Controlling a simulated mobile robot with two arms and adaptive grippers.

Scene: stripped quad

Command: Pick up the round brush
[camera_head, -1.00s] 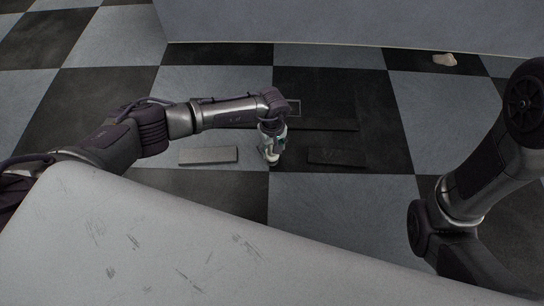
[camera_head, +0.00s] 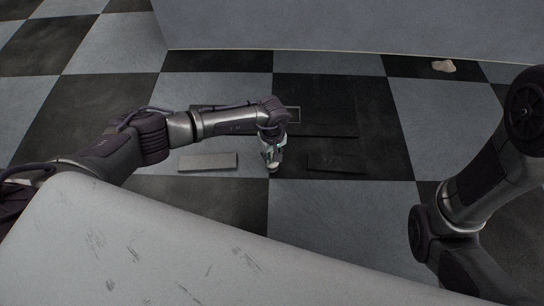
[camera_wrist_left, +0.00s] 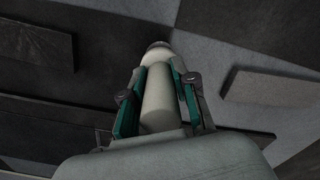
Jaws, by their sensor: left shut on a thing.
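My left gripper (camera_head: 271,152) points down over the checkered floor in the middle of the head view. In the left wrist view, its teal-padded fingers (camera_wrist_left: 158,98) are shut on a pale, rounded, cylindrical thing, which I take to be the round brush (camera_wrist_left: 157,105). It lies lengthwise between the pads, and its darker far end sticks out past the fingertips. In the head view only a small pale end of the brush (camera_head: 273,169) shows below the gripper. I cannot tell whether it touches the floor. My right arm shows at the right; its gripper is out of frame.
A light grey slab (camera_head: 208,161) lies left of the gripper and a dark slab (camera_head: 336,163) right of it. A pale lump (camera_head: 443,66) lies near the grey wall (camera_head: 350,27). A pale scuffed surface (camera_head: 150,240) fills the near foreground.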

